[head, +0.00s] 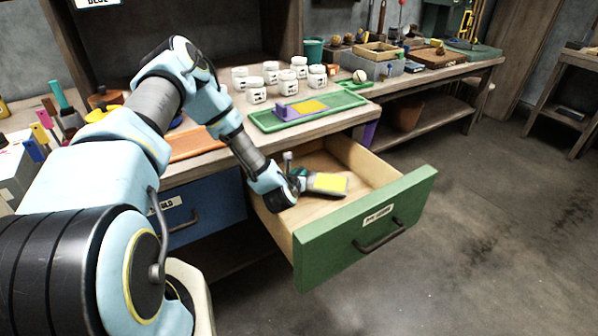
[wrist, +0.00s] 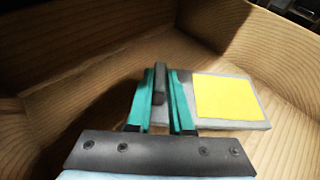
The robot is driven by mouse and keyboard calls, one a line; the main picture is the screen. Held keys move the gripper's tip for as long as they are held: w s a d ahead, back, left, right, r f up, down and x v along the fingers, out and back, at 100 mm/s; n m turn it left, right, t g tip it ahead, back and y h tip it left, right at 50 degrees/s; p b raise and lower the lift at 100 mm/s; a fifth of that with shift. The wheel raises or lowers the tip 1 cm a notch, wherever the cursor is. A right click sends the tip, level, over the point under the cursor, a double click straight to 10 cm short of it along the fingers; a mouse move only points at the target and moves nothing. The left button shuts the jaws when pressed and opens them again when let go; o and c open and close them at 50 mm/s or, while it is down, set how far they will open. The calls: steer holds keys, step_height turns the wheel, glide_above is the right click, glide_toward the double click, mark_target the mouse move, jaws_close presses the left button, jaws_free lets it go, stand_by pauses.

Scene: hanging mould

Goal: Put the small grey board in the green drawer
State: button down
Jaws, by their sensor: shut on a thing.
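The small grey board (wrist: 232,124), with a yellow patch on its top and an upright dark grip, is inside the open green drawer (head: 335,246). My gripper (wrist: 160,100) has its teal fingers shut on the board's grip. In the head view the board (head: 327,184) shows beside my gripper (head: 297,180), within the drawer walls. The board looks close to the drawer's wooden floor; whether it touches the floor I cannot tell. My gripper hides part of the board's left end in the head view.
A blue drawer (head: 205,208) is shut to the left. On the bench above stand several white jars (head: 257,95) and a green tray (head: 337,103) with a purple and yellow piece. The floor (head: 500,230) to the right is clear.

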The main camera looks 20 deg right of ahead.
steer(key=shift+s+a+f+b, duration=0.1)
steer(key=shift+f+b, duration=0.6)
steer(key=c, duration=0.8)
jaws_free()
steer(key=shift+a+f, duration=0.1)
steer(key=shift+f, duration=0.05)
steer(key=shift+r+p, duration=0.7)
steer(key=shift+p, duration=0.05)
steer(key=b+v, duration=0.1)
steer(key=v, duration=0.6)
steer(key=shift+r, duration=0.2)
steer(key=shift+s, duration=0.1)
